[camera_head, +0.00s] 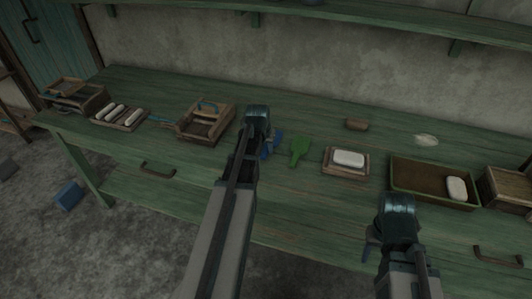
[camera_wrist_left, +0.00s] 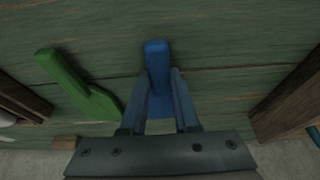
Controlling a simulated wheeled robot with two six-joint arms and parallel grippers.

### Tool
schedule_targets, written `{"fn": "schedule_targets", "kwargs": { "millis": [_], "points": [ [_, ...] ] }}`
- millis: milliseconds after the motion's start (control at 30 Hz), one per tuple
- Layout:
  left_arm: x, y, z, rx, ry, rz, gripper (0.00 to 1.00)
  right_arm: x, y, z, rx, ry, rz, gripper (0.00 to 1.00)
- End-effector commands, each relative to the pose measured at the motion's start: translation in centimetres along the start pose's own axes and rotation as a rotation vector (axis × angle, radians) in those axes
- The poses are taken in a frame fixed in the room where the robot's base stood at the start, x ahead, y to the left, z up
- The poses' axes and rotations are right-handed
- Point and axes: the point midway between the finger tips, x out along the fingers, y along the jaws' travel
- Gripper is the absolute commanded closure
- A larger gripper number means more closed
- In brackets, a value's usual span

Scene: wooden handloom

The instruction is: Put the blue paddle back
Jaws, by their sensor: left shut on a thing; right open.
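The blue paddle (camera_wrist_left: 157,62) is between the two fingers of my left gripper (camera_wrist_left: 160,85) in the left wrist view, and the gripper is shut on it. In the head view the left gripper (camera_head: 268,147) is over the middle of the green bench, and its wrist hides most of the paddle. I cannot tell whether the paddle touches the bench top. A green paddle (camera_head: 299,151) lies close to the right of it; it also shows in the left wrist view (camera_wrist_left: 78,84). My right gripper (camera_head: 371,243) is open and empty near the bench's front edge.
A wooden box with a blue handle (camera_head: 185,134) stands left of the left gripper. A tray (camera_head: 327,168) with white soap (camera_head: 348,158) and a long green-rimmed tray (camera_head: 395,185) are to the right. A small brown block (camera_head: 357,124) lies behind.

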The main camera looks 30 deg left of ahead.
Motion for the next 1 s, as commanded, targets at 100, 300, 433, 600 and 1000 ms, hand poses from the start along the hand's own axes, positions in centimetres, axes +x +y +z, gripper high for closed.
{"fn": "schedule_targets", "kwargs": {
  "millis": [100,300,433,600,1000],
  "points": [
    [-0.1,0.0,0.0,0.000,0.000,0.000,1.00,-0.1,0.0,0.0,0.000,0.000,0.000,0.50],
    [0.2,0.0,0.1,0.000,0.000,0.000,1.00,0.2,0.0,0.0,0.000,0.000,0.000,0.50],
    [0.6,0.0,0.2,0.000,0.000,0.000,1.00,0.6,-0.1,0.0,0.000,0.000,0.000,0.50],
    [1.1,0.1,0.5,0.000,-0.005,0.001,1.00,1.2,-0.1,-0.1,0.000,0.000,0.000,0.50],
    [1.2,0.1,0.7,-0.001,-0.006,0.001,0.41,1.3,-0.1,-0.1,0.000,0.000,0.000,0.50]
  ]
}}
